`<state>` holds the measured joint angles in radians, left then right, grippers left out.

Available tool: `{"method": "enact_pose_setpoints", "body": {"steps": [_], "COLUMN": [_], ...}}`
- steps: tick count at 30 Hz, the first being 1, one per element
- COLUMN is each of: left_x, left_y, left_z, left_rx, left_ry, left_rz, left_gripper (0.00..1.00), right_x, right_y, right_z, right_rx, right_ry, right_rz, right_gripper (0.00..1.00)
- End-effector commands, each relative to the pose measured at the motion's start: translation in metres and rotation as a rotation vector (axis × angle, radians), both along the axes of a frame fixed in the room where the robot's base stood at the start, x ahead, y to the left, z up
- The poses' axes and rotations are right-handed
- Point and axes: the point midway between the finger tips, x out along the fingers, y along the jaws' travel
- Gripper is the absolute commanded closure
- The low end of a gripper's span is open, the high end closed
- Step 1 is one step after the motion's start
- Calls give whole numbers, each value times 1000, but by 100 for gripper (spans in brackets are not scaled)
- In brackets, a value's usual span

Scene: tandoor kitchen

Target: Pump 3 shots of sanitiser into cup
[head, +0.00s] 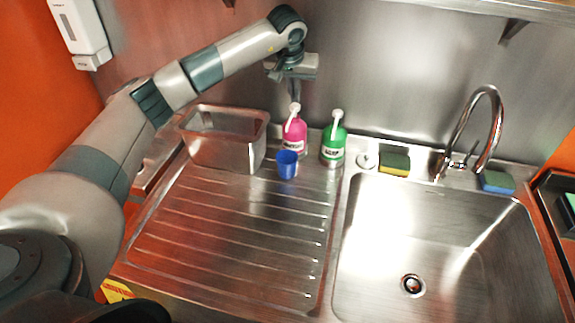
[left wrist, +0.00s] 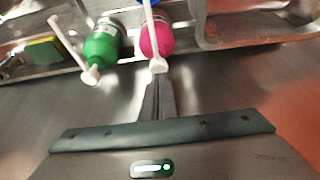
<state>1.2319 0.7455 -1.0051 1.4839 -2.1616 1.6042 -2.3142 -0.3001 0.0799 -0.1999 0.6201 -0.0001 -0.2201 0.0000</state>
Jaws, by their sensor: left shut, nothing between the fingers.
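A pink pump bottle (head: 295,134) with a white pump head (head: 294,108) stands upright at the back of the drainboard. A green pump bottle (head: 333,144) stands to its right. Their labels are too small to read surely. A blue cup (head: 287,165) stands in front of the pink bottle, under its spout side. My left gripper (head: 295,94) is shut and empty, pointing down just above the pink bottle's pump head. In the left wrist view the shut fingertips (left wrist: 158,84) are close to that white pump head (left wrist: 158,66); I cannot tell whether they touch. My right gripper is not in view.
A steel bin (head: 222,158) stands left of the bottles on the ribbed drainboard (head: 225,235). The sink (head: 440,240) with a curved tap (head: 497,115) is at right. Sponges (head: 395,163) lie on its back ledge. The steel wall is close behind. The drainboard's front is clear.

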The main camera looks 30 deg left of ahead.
Motion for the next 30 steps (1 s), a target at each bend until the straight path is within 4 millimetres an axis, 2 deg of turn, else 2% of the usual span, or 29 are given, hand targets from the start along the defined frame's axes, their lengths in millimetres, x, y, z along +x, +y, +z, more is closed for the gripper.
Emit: {"method": "enact_pose_setpoints", "body": {"steps": [16,30], "left_x": [0,0], "left_y": [0,0], "left_z": [0,-14], "left_rx": [0,0], "left_ry": [-2,-1], "left_rz": [0,0], "left_gripper": [100,100], "right_x": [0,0], "right_y": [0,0], "right_z": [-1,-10], "right_rx": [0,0], "right_ry": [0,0], "right_rz": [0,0], "right_gripper": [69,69]}}
